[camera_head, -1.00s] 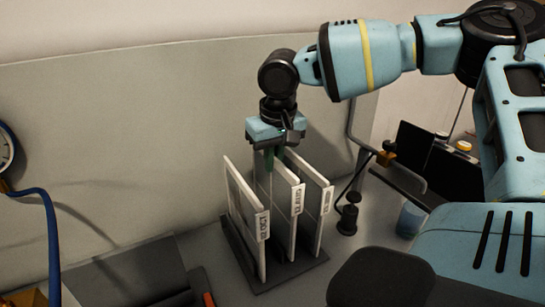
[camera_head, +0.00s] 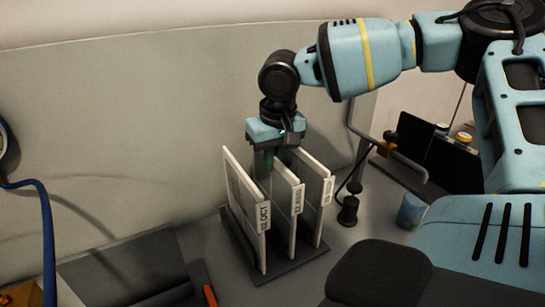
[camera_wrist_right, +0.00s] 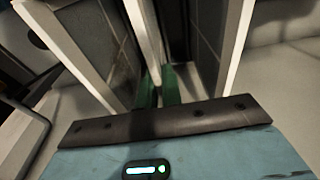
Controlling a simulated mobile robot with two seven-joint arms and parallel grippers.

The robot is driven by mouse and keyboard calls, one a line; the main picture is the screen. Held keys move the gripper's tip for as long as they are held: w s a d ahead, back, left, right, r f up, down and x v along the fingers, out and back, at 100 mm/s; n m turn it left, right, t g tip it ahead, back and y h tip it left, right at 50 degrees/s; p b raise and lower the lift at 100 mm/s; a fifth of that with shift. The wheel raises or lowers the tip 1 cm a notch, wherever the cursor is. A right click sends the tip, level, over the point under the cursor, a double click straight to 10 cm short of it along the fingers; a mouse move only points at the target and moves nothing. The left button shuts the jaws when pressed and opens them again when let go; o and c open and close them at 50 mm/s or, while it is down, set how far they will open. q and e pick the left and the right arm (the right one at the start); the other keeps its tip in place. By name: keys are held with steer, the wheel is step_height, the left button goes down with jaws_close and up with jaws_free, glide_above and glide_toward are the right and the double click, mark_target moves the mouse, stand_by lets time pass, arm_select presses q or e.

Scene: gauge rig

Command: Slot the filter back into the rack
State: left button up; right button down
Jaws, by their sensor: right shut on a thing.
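A dark rack (camera_head: 275,277) stands on the grey bench and carries three upright white-framed panels. The middle one is the filter (camera_head: 284,205), with a label on its front edge. My right gripper (camera_head: 273,158) is above the rack, pointing down, shut on the top of this middle filter. In the right wrist view, the green fingertips (camera_wrist_right: 158,88) sit on either side of the filter's white frame (camera_wrist_right: 146,40). The filter stands between its two neighbours; its lower end meets the rack, but I cannot tell how deep it sits. My left gripper is not in view.
The left panel (camera_head: 243,200) and right panel (camera_head: 319,190) stand close on both sides of the filter. A black-based stand (camera_head: 348,211) and a blue cup (camera_head: 411,212) are to the right. A blue hose (camera_head: 50,235) hangs at the left.

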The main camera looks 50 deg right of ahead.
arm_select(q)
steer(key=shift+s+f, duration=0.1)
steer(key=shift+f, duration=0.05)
arm_select(e)
steer(key=shift+f, duration=0.4)
steer(key=c, duration=1.5)
jaws_free()
steer(key=r, duration=0.4)
steer(key=s+r, duration=0.1)
steer(key=r, duration=0.1)
steer(key=shift+a+r, duration=0.15)
steer(key=shift+r, duration=0.65)
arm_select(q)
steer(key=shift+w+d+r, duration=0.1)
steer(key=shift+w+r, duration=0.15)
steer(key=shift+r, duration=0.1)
arm_select(e)
steer(key=shift+s, duration=0.1)
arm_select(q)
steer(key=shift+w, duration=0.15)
